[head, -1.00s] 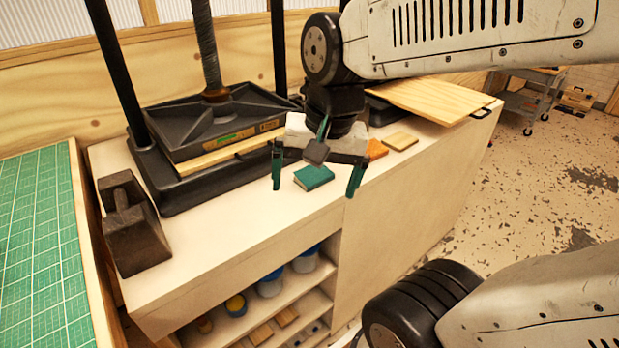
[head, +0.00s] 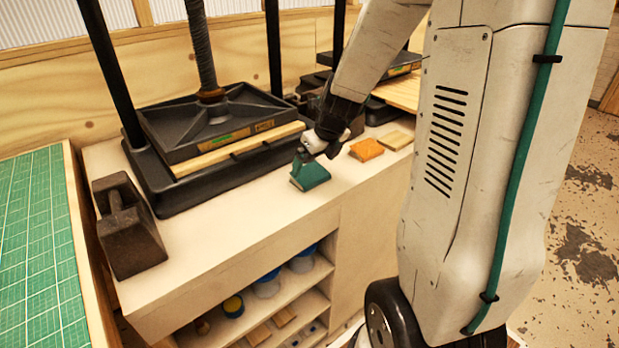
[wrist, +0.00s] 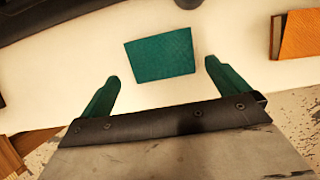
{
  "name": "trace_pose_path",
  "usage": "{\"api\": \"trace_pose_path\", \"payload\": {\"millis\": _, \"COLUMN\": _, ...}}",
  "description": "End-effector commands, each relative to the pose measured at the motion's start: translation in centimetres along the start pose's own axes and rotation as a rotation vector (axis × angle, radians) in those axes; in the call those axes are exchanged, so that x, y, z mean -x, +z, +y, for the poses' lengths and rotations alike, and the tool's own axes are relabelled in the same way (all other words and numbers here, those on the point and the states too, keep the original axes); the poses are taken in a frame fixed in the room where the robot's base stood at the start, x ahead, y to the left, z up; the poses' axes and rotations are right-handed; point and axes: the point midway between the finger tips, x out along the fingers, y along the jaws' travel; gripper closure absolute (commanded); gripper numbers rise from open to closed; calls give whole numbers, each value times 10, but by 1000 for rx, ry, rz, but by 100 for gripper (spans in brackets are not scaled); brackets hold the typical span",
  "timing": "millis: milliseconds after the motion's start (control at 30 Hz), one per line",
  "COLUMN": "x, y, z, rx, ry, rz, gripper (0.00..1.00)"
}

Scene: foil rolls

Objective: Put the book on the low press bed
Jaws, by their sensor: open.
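A teal book (head: 312,175) lies on the pale bench top in front of the near press. Other book-like blocks, one orange (head: 367,149) and one tan (head: 395,140), lie to its right. My gripper (head: 312,157) is open just above the teal book in the head view. In the wrist view the teal book (wrist: 160,54) lies between and slightly beyond the two teal fingertips, and no contact shows. The near press (head: 215,130) has its plate down over a wooden board. A second press (head: 385,75) stands behind, partly hidden by my arm; its bed is mostly hidden.
A dark iron weight (head: 128,225) stands at the bench's left end. A green cutting mat (head: 35,240) lies on the table at left. Shelves below the bench hold tubs (head: 268,284) and blocks. The bench top (head: 225,225) left of the teal book is clear.

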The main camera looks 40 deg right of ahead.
Motion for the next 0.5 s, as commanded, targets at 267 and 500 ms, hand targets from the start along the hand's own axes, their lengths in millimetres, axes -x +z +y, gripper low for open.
{"api": "trace_pose_path", "payload": {"millis": 267, "x": -40, "y": -4, "z": -2, "rx": 2, "ry": 3, "rz": 3, "gripper": 0}}
{"api": "trace_pose_path", "payload": {"millis": 500, "x": -51, "y": -3, "z": -2, "rx": 3, "ry": 1, "rz": 0, "gripper": 0}}
